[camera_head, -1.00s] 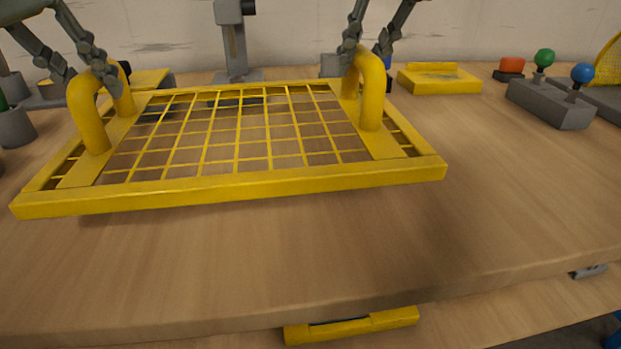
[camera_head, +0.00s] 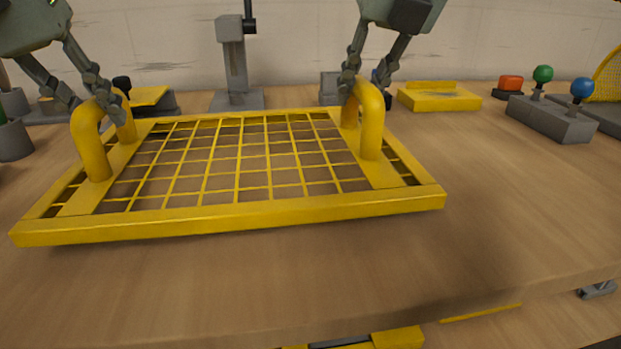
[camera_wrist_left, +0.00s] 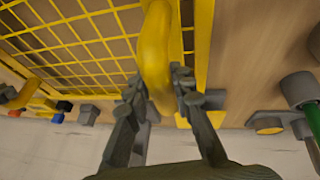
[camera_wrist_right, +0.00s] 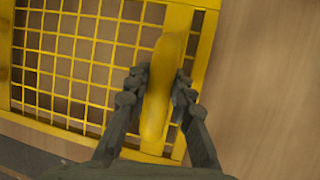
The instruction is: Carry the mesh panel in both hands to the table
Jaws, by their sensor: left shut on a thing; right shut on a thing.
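The yellow mesh panel (camera_head: 240,214) is held over the wooden table (camera_head: 480,200), with a loop handle at each side. It looks close to level, and a shadow lies under its front edge; I cannot tell whether it touches the table. My left gripper (camera_head: 101,97) is shut on the panel's left handle (camera_head: 90,150); the left wrist view also shows the fingers around that handle (camera_wrist_left: 154,50). My right gripper (camera_head: 362,88) is shut on the right handle (camera_head: 371,130); the right wrist view shows its fingers on both sides of it (camera_wrist_right: 160,95).
A grey stand (camera_head: 236,60) is at the back, behind the panel. A yellow tray (camera_head: 438,98) sits at the back right, and a grey block with green and blue knobs (camera_head: 550,118) is farther right. The front and right tabletop is clear.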

